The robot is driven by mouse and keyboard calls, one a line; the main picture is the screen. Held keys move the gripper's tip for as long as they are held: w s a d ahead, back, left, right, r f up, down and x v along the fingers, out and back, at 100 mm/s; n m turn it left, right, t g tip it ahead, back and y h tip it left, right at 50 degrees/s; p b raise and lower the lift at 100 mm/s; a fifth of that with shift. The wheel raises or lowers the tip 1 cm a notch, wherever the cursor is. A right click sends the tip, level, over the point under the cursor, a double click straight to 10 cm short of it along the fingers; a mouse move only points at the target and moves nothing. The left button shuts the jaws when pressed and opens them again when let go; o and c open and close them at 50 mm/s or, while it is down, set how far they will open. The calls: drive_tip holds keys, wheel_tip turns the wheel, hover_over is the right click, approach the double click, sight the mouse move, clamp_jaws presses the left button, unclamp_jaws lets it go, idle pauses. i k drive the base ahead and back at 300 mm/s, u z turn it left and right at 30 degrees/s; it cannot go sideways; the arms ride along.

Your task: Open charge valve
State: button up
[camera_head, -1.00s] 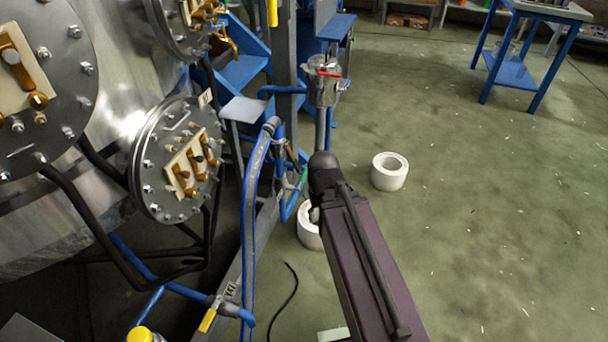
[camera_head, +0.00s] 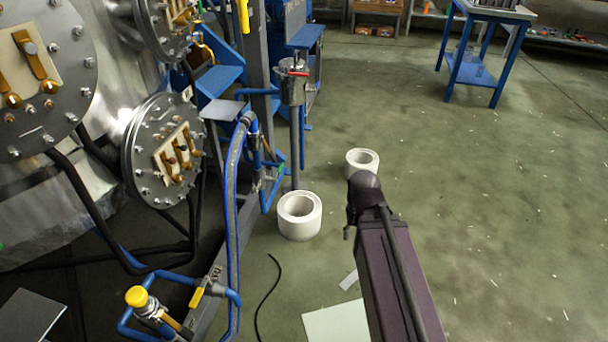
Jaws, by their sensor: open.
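No valve in view can be read for certain as the charge valve. A valve with a yellow lever (camera_head: 196,298) sits on the blue pipe at the lower left, beside a small label plate (camera_head: 216,272) whose text I cannot make out surely. A yellow round cap (camera_head: 136,296) tops a metal fitting left of it. A red-handled valve (camera_head: 292,72) sits on a metal body atop a grey post, upper centre. My arm reaches up from the lower right and ends in view at a dark rounded joint. I cannot make out my gripper, and nothing touches the valves.
A steel vessel with bolted round flanges (camera_head: 163,150) fills the left. Two white rings, one near (camera_head: 300,215) and one farther (camera_head: 361,162), stand on the floor. The right floor is open.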

sight(281, 166)
drive_tip(key=z, duration=0.25)
drive_tip(key=k, duration=0.75)
drive_tip(key=z, duration=0.7)
drive_tip(key=i, duration=1.35)
drive_tip(key=u, duration=0.6)
drive_tip(key=i, duration=0.95)
drive_tip(key=u, duration=0.55)
